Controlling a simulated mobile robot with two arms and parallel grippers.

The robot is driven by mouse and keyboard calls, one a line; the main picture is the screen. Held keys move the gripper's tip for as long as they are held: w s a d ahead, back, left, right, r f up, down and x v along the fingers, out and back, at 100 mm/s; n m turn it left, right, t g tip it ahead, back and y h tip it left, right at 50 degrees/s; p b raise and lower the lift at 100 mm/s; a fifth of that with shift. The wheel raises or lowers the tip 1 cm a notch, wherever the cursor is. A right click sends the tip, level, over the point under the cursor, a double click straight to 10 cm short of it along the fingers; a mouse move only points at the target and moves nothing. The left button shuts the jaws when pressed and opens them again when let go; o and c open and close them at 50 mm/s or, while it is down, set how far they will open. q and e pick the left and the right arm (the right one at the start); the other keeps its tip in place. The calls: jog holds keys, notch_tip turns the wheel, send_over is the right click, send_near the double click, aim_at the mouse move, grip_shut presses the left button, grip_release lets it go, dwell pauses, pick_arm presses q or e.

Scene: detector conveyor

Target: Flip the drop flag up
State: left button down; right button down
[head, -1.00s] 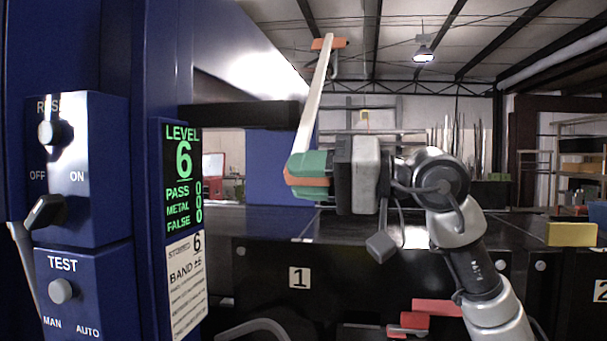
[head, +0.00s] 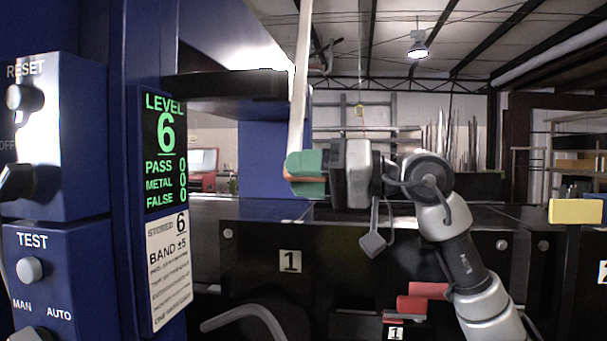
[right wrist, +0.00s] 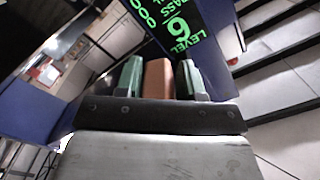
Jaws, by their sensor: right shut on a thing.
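My right gripper (head: 303,174), with green fingers, is shut on the orange end of a long pale stick (head: 301,75). The stick stands nearly upright above the fingers, and its top is cut off by the picture edge. In the right wrist view the orange piece (right wrist: 158,79) sits between the two green fingers. A red flag-like piece (head: 412,305) is low at the front of the conveyor, below my right forearm, apart from the gripper. I cannot tell for sure whether it is the drop flag. My left gripper is not in view.
A blue control panel (head: 55,150) with knobs stands at the left. Beside it a green-lettered display (head: 166,150) reads level 6. The dark conveyor front (head: 350,258) bears a label 1. A yellow block (head: 575,211) is at the right.

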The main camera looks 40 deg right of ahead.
jog(key=shift+w+d, duration=0.1)
jog(key=shift+d, duration=0.05)
jog(key=c, duration=1)
grip_release()
jog(key=shift+o, duration=0.8)
jog(key=shift+w+d+f, duration=0.1)
jog(key=shift+w+d, duration=0.1)
jog(key=shift+d, duration=0.1)
jog(key=shift+s+a, duration=0.1)
jog(key=shift+a, duration=0.05)
